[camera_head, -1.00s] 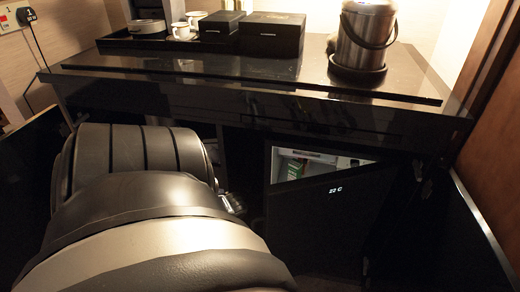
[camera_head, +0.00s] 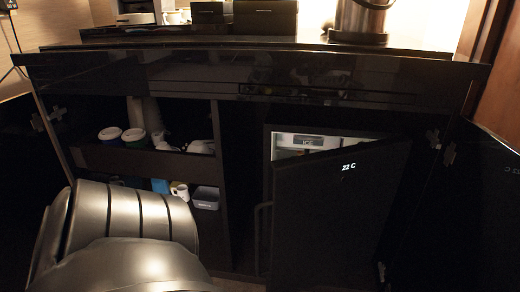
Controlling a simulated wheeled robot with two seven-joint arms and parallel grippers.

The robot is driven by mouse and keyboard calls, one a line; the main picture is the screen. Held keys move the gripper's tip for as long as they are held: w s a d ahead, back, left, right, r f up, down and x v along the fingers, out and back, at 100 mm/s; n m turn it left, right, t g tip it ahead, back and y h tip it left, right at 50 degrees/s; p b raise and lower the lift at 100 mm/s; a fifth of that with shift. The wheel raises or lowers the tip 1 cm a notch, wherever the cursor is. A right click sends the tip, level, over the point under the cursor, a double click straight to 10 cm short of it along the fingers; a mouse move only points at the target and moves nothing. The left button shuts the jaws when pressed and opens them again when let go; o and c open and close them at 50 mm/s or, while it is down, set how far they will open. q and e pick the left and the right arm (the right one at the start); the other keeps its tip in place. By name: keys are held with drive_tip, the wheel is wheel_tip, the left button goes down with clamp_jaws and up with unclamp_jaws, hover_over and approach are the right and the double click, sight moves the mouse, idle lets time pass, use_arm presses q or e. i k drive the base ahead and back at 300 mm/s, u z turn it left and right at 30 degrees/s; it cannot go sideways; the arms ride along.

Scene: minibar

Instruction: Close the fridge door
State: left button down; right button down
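The fridge door (camera_head: 335,215) is a dark panel with a lit "22 C" display near its top. It stands ajar in the right part of the cabinet, its left side swung out toward me. Through the gap above its top edge, part of the pale fridge interior (camera_head: 305,141) shows, with a small label. The rest of the inside is hidden behind the door. A large grey and black link of my arm fills the lower left of the view, apart from the door in the picture. Neither of my grippers is in view.
The black counter (camera_head: 200,46) runs above the fridge, with a metal ice bucket (camera_head: 361,20) and a dark box (camera_head: 265,17) on top. Open shelves to the left hold lidded cups (camera_head: 122,135) and a mug (camera_head: 180,191). An open cabinet door (camera_head: 480,185) stands at the right.

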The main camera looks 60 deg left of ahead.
sight(320, 220)
drive_tip(key=u, duration=0.05)
drive_tip(key=k, duration=0.1)
drive_tip(key=u, duration=2.2)
